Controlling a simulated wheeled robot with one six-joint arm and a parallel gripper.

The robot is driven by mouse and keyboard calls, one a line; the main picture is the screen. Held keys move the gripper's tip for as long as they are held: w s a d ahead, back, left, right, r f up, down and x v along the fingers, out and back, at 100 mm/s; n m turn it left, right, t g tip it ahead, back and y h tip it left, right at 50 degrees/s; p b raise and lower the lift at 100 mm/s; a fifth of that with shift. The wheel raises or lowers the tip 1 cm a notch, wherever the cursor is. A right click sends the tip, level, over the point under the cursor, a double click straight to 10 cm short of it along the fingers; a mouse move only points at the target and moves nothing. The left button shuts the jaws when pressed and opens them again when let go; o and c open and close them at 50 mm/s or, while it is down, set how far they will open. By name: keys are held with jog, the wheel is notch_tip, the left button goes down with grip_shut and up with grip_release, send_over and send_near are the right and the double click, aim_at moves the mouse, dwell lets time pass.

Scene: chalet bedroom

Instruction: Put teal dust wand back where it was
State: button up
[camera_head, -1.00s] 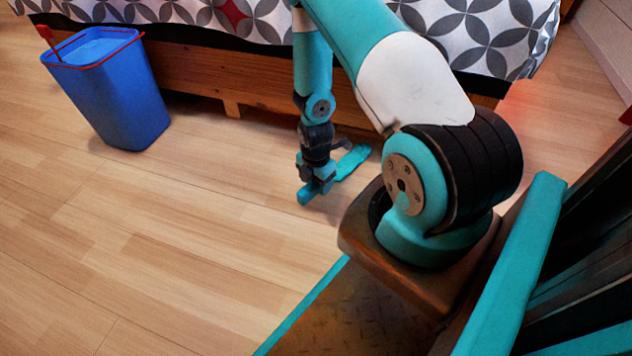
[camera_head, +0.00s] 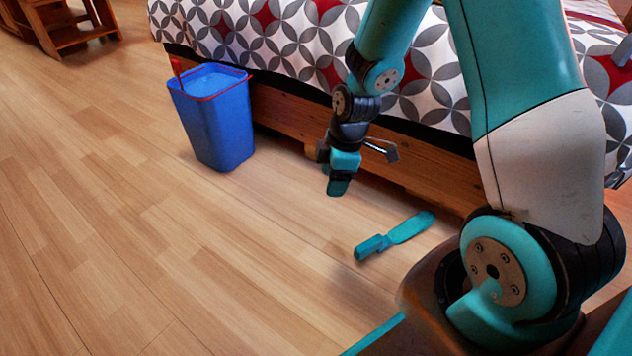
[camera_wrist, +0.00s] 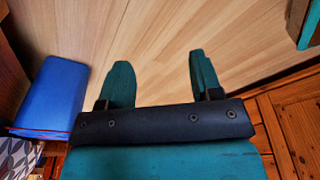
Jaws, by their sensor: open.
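The teal dust wand (camera_head: 396,235) lies flat on the wooden floor in front of the bed, with its blocky end toward the lower left and its flatter end toward the bed. My gripper (camera_head: 338,188) is above the floor, up and to the left of the wand, apart from it. In the wrist view my gripper (camera_wrist: 158,80) has its two teal fingers spread with only bare floor between them. I do not see the wand in the wrist view.
A blue bin (camera_head: 215,118) with a red rim and a red stick stands left of my gripper; the bin also shows in the wrist view (camera_wrist: 52,95). The bed (camera_head: 290,40) with its wooden frame (camera_head: 285,110) bounds the far side. The floor at left is clear.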

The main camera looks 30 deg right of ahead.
jog(key=s+a+r+m+y, duration=0.1)
jog(key=s+a+r+m, duration=0.1)
jog(key=s+a+r, duration=0.35)
jog(key=s+a+r+m+y, duration=0.1)
jog(key=s+a+r, duration=0.1)
jog(key=a+r, duration=0.55)
jog(key=s+a+r+m+g, duration=0.1)
jog(key=s+a+r+m, duration=0.2)
jog(key=s+r, duration=0.5)
jog(key=shift+s, duration=1.25)
notch_tip(320, 180, up, 56)
jog(key=p, duration=5.5)
jog(key=shift+f, duration=0.25)
